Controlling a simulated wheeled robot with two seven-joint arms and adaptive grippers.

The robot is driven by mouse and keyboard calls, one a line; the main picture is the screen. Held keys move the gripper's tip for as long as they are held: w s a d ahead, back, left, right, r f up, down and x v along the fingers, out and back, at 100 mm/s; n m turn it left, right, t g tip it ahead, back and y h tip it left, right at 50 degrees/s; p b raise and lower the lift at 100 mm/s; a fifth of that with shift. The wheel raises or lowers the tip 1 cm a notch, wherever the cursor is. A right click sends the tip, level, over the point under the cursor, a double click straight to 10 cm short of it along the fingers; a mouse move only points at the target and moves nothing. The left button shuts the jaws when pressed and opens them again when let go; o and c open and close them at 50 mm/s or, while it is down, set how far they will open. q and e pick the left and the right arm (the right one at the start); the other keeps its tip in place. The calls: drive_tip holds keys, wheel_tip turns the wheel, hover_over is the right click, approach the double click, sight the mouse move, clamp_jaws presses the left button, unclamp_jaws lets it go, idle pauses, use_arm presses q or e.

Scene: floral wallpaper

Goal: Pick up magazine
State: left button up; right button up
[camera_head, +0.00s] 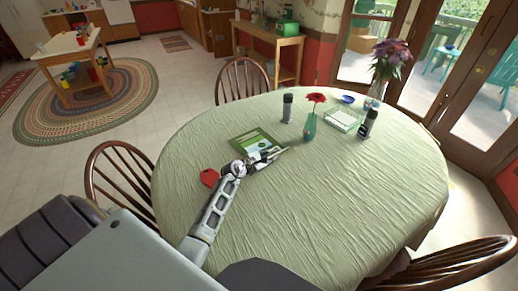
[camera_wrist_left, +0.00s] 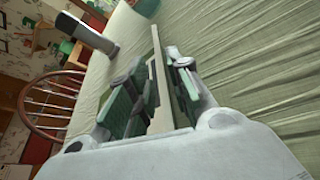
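A green magazine (camera_head: 255,142) with a pale patch on its cover lies on the green-clothed table, left of the flower vase. My left gripper (camera_head: 275,153) is at its near right edge, and its wrist covers part of the near edge. In the left wrist view the two fingers of the left gripper (camera_wrist_left: 156,68) stand apart. A thin pale strip, which looks like the magazine's edge (camera_wrist_left: 155,45), runs between them with gaps beside it. I cannot tell whether a finger touches it. My right gripper is not in view.
A red item (camera_head: 209,178) lies left of my wrist. A dark cylinder (camera_head: 287,107), a green vase (camera_head: 310,128) with a red flower, a glass box (camera_head: 343,121) and another dark cylinder (camera_head: 368,124) stand beyond. The table's right front is bare.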

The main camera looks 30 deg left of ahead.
use_arm(q)
drive_tip(key=shift+w+d+f, duration=0.15)
drive_tip(key=shift+w+f, duration=0.05)
drive_tip(key=shift+w, duration=0.45)
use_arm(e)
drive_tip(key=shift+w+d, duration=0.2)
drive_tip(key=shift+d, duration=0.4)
use_arm(q)
drive_tip(key=shift+c, duration=0.3)
clamp_jaws()
drive_tip(key=shift+r, duration=0.1)
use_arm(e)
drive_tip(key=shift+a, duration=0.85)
